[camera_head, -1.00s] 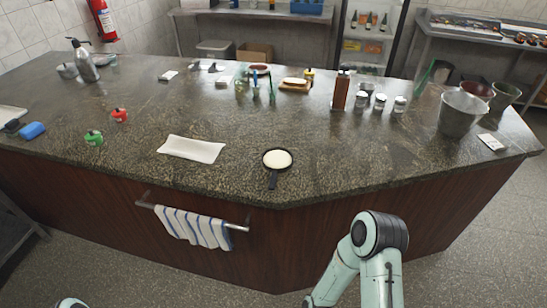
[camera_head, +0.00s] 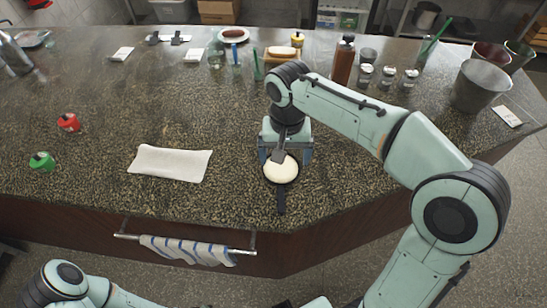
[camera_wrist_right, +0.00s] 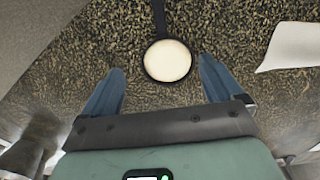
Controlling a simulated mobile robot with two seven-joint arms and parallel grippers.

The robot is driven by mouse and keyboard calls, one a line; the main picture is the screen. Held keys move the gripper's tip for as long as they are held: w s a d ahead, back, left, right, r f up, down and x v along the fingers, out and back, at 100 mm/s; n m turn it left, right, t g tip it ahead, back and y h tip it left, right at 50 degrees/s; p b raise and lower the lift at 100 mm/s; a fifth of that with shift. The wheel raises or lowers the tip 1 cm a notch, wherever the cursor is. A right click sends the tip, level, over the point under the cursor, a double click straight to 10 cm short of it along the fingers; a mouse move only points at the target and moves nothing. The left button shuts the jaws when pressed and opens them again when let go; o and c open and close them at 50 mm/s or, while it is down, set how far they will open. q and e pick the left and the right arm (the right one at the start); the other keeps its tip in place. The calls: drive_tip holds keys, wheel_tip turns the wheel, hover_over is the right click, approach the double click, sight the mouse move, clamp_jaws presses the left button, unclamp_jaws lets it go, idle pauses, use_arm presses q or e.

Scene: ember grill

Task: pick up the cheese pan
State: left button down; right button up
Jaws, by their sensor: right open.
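The cheese pan (camera_head: 281,170) is a small black pan with a round, pale cream filling. It lies flat near the counter's front edge, with its handle pointing toward that edge. My right gripper (camera_head: 285,157) is above the far side of the pan, open and empty, with its fingers spread to either side and part of its body over the pan's rim. In the right wrist view, the pan (camera_wrist_right: 167,60) lies between the two blue fingertips of the gripper (camera_wrist_right: 161,66), handle pointing up and away. My left arm shows at the lower left, but its gripper is out of view.
A white cloth (camera_head: 170,163) lies left of the pan. Red (camera_head: 69,122) and green (camera_head: 41,161) small items sit further left. A brown bottle (camera_head: 342,62), several jars and a metal bucket (camera_head: 478,88) stand behind and right. A striped towel (camera_head: 187,250) hangs on the front rail.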

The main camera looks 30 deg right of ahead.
hover_over(281, 184)
drive_tip(key=s, duration=0.1)
drive_tip(key=f, duration=0.4)
drive_tip(key=f+b, duration=0.1)
drive_tip(key=f, duration=0.1)
drive_tip(key=shift+s+d+f, duration=0.1)
drive_tip(key=shift+d+f, duration=0.1)
drive_tip(key=shift+d, duration=0.05)
drive_tip(key=shift+w+a+f, duration=0.1)
drive_tip(key=shift+w+f, duration=0.15)
drive_tip(key=shift+f, duration=0.65)
drive_tip(key=f, duration=0.4)
drive_tip(key=shift+w+a+f, duration=0.25)
drive_tip(key=shift+f, duration=0.05)
drive_tip(key=shift+r, duration=0.1)
clamp_jaws()
